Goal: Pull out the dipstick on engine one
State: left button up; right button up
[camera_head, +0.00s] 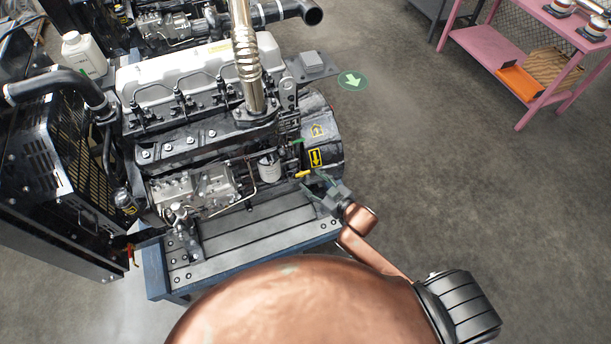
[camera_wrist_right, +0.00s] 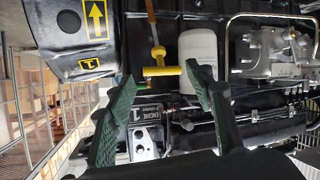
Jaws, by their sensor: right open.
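Engine one (camera_head: 200,130) stands on a blue-framed stand. The dipstick has a yellow T-shaped handle (camera_wrist_right: 162,66), seen in the right wrist view below an orange-brown tube; it also shows small and yellow in the head view (camera_head: 302,175). My right gripper (camera_head: 318,186) is close to the handle at the engine's right side. In the wrist view its two green fingers (camera_wrist_right: 165,82) are spread on either side of the handle, apart from it. The gripper is open and empty. My left gripper is not in view.
A white cylindrical filter (camera_wrist_right: 198,58) is beside the handle. Yellow arrow labels (camera_head: 316,157) mark the engine's black housing. A radiator frame (camera_head: 60,170) stands at left. A pink shelf cart (camera_head: 490,55) is at the far right. The floor between is clear.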

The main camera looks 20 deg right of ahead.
jog(key=v, duration=0.5)
dwell(0.4)
jog(key=s+d+f+m+g+h+b, duration=0.15)
jog(key=s+d+f, duration=0.3)
jog(key=f, duration=0.75)
jog(key=s+d+f+g+h, duration=0.1)
jog(key=s+d+f+g, duration=0.3)
jog(key=f, duration=0.9)
jog(key=s+d+f+m+h, duration=0.1)
jog(key=s+d+f, duration=0.3)
jog(key=f, duration=0.8)
jog(key=s+a+f+g, duration=0.1)
jog(key=s+f+g, duration=0.1)
jog(key=s+f, duration=0.4)
jog(key=s+f+m+g+b, duration=0.1)
jog(key=s+f, duration=0.6)
jog(key=s, duration=0.9)
jog(key=s+a+f+m+g, duration=0.1)
jog(key=s+f+g, duration=0.2)
jog(key=s, duration=0.9)
notch_tip(320, 180, down, 4)
jog(key=shift+a+r+h, duration=0.1)
jog(key=shift+a+h, duration=0.25)
jog(key=shift+a, duration=0.05)
